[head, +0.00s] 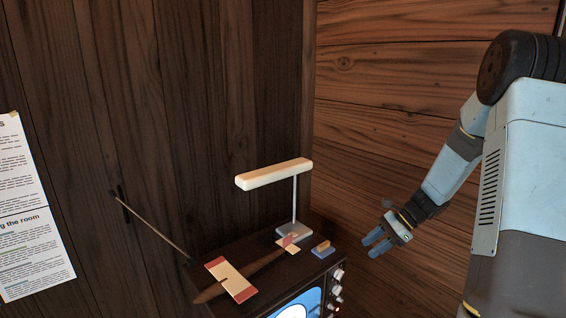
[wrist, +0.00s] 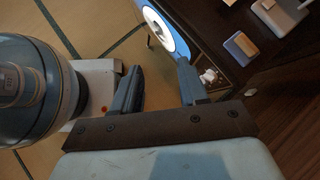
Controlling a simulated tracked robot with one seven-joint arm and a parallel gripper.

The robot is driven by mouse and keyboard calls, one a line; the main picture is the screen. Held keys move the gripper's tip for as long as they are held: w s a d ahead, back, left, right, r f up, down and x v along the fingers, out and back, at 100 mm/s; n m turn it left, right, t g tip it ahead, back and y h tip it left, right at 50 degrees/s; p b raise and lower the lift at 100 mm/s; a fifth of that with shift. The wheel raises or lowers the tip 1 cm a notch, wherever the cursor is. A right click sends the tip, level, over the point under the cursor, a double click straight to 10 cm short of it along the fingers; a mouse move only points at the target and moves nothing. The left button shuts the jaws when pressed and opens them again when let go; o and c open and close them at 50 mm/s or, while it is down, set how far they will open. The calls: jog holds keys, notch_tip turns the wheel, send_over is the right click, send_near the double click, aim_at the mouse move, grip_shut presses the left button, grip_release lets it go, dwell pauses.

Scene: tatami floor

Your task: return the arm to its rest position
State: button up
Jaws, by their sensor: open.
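My arm (head: 453,160) reaches down from the upper right of the head view, with a bend at the shoulder and elbow. My gripper (head: 374,243) is at its lower end, in the air to the right of the dark television cabinet. In the wrist view, the two fingers of my gripper (wrist: 160,88) stand apart, with nothing between them. The small blue block with a tan top (head: 323,249) lies on the cabinet's top, left of the gripper and apart from it; it also shows in the wrist view (wrist: 240,47).
The cabinet (head: 222,249) has a lit screen (head: 297,308) and knobs on its front. On it stand a lamp (head: 273,174) and a toy plane (head: 238,280). Wooden walls close in behind. In the wrist view, tatami floor (wrist: 112,22) lies below.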

jog(key=s+a+r+n+t+h, duration=0.2)
jog(key=s+r+n, duration=0.6)
jog(key=s+r, duration=0.5)
jog(key=s+a+r+n+t+h, duration=0.2)
jog(key=s+r+n+t+h, duration=0.2)
jog(key=s+r, duration=0.9)
jog(key=s+n+h, duration=0.1)
jog(key=n+h, duration=0.2)
jog(key=n, duration=0.1)
jog(key=shift+r, duration=0.3)
